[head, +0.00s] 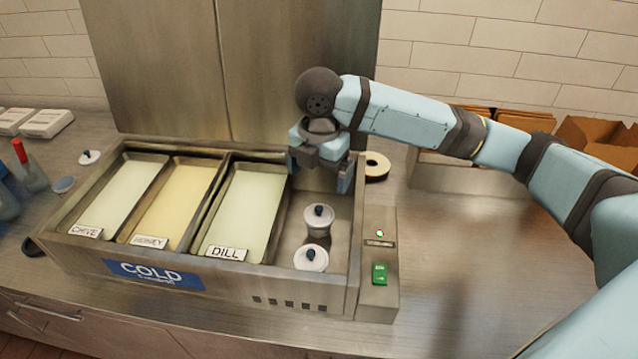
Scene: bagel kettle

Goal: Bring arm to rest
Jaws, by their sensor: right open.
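My right arm reaches in from the right. Its gripper (322,168) is open and points down over the right rear part of the cold well (190,275). I see nothing between its fingers. Two round white lids with dark knobs, a rear lid (318,216) and a front lid (311,258), are in the well's right compartment, in front of the gripper and apart from it. My left gripper is not in view.
Chive (119,198), honey (173,203) and dill (245,212) trays fill the rest of the well. A small panel (379,273) with a green switch stands on its right side. Cardboard boxes (590,137) stand at the back right. The counter (470,260) at front right is clear.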

